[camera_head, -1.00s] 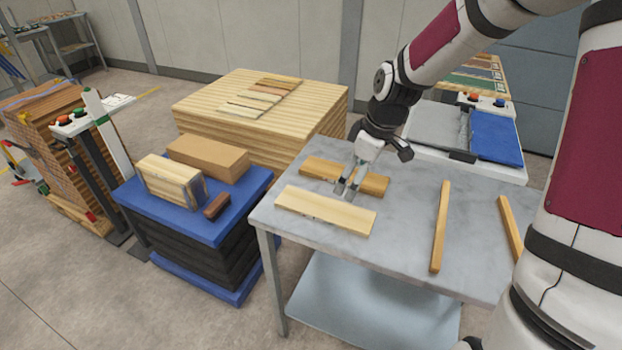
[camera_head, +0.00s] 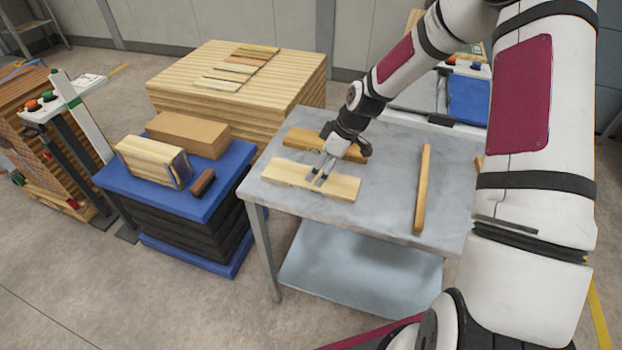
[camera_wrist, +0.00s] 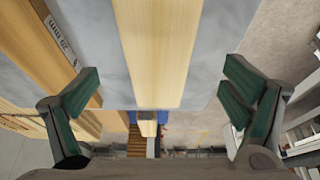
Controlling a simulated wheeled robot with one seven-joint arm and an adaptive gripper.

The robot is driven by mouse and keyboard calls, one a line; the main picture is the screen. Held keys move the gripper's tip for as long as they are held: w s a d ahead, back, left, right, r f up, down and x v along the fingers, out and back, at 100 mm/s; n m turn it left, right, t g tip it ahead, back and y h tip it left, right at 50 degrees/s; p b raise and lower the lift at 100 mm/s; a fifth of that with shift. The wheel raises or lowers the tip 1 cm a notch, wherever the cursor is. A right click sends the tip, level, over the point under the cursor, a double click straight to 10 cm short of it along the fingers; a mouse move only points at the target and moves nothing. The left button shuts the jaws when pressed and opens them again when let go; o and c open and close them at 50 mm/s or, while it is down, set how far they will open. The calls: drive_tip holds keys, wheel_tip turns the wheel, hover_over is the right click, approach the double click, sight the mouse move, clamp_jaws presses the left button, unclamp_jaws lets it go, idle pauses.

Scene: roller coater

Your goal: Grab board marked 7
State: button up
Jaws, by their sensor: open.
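A pale wooden board (camera_head: 285,177) lies on the grey table (camera_head: 385,155) near its front left edge. A darker board (camera_head: 300,138) lies behind it, partly hidden by my gripper. In the wrist view the pale board (camera_wrist: 160,50) runs between the spread fingers of my gripper (camera_wrist: 160,72), with a gap on both sides. A board edge with a partly readable label ending in "mm" (camera_wrist: 60,40) is at the left. I cannot read a 7 on any board.
A narrow board (camera_head: 423,190) lies on the right of the table; another is mostly hidden by my arm. A blue-topped stand (camera_head: 225,185) holds wooden blocks (camera_head: 190,133) to the left. A large wood stack (camera_head: 300,85) stands behind. Table between the boards is clear.

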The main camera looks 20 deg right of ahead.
drive_tip(key=shift+p+x, duration=0.35)
drive_tip(key=shift+x, duration=2.35)
drive_tip(key=shift+w, duration=0.1)
drive_tip(key=shift+c, duration=0.5)
drive_tip(key=c, duration=1.3)
